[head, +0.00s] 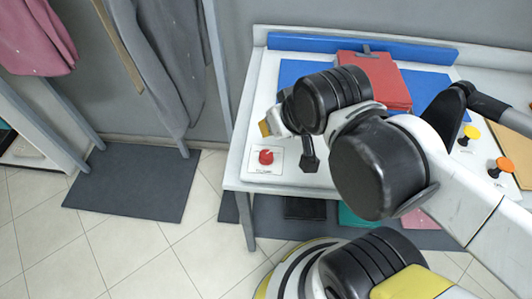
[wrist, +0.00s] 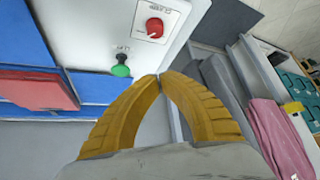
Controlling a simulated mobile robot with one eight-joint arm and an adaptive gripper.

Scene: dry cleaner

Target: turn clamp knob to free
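The clamp knob is a red round knob on a white plate at the front left corner of the white table; it shows in the head view (head: 266,157) and near the top of the wrist view (wrist: 155,27), with a partly readable "CLAMP" label. My gripper's yellow fingers (wrist: 160,77) meet at their tips with nothing visible between them. In the wrist view the tips lie below the knob and apart from it. In the head view my gripper (head: 265,128) shows as a small yellow piece just behind the knob; the arm hides most of it.
A green knob (wrist: 120,70) stands close to the fingertips. A red folded cloth (head: 392,82) lies on a blue pad (head: 292,70). Yellow (head: 472,132) and orange (head: 503,164) knobs are at the right. Garments (head: 165,60) hang at the left. A dark mat (head: 135,182) lies on the floor.

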